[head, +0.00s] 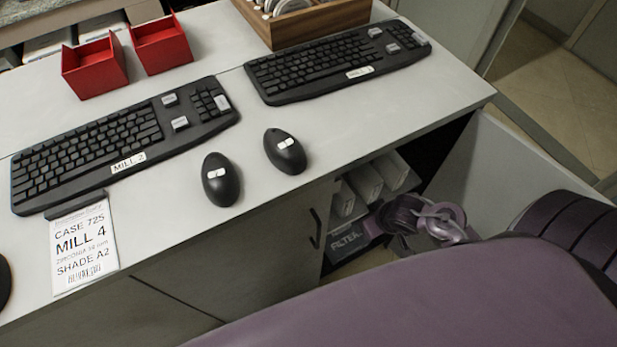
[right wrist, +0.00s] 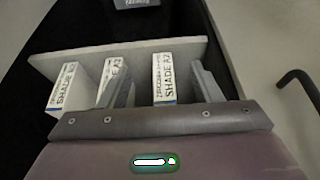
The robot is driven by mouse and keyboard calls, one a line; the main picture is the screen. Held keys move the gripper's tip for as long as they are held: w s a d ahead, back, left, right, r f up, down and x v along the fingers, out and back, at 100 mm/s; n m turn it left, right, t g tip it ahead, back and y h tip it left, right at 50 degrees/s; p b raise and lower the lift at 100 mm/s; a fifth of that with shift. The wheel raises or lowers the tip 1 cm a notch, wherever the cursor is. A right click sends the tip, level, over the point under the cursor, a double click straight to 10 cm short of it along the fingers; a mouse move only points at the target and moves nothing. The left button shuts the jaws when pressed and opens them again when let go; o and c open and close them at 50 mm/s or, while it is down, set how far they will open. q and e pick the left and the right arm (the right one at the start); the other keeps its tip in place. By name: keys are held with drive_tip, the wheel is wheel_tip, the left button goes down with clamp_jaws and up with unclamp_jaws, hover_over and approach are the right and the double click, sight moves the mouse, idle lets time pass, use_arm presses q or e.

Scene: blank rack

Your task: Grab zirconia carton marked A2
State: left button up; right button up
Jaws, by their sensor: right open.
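In the right wrist view a white carton (right wrist: 158,72) stands in a pale rack (right wrist: 190,46), with a label reading zirconia and SHADE A2. My right gripper (right wrist: 163,74) is open, with one finger on each side of this carton. Contact between fingers and carton cannot be told. A second carton (right wrist: 109,78) is partly hidden by the left finger. A third carton (right wrist: 63,84) stands further left, its shade hard to read. In the head view pale cartons (head: 394,168) show in the open shelf under the counter. My left gripper is out of view.
A card (head: 84,245) on the counter (head: 285,195) reads Case 725, Mill 4, zirconia, Shade A2. A box marked FILTER (head: 348,241) sits low in the shelf. A cabinet door handle (head: 314,228) is beside the opening. Keyboards, mice and red bins lie on top.

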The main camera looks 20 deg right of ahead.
sight(342, 186)
drive_tip(key=w, duration=0.3)
drive_tip(key=w+p, duration=0.1)
drive_tip(key=w, duration=0.3)
drive_tip(key=w+a, duration=0.1)
drive_tip(key=w, duration=0.2)
drive_tip(key=shift+w+r, duration=0.15)
drive_tip(key=shift+r, duration=0.15)
drive_tip(key=shift+w+f, duration=0.1)
drive_tip(key=shift+w, duration=0.7)
drive_tip(key=x, duration=0.4)
drive_tip(key=shift+w+a+f, duration=0.1)
drive_tip(key=shift+w+f, duration=0.1)
drive_tip(key=shift+w, duration=0.1)
drive_tip(key=shift+f, duration=0.25)
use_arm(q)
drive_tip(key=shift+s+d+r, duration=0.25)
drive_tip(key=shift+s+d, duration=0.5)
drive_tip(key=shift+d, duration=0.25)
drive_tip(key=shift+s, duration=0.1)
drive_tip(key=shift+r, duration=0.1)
use_arm(e)
drive_tip(key=shift+f, duration=0.25)
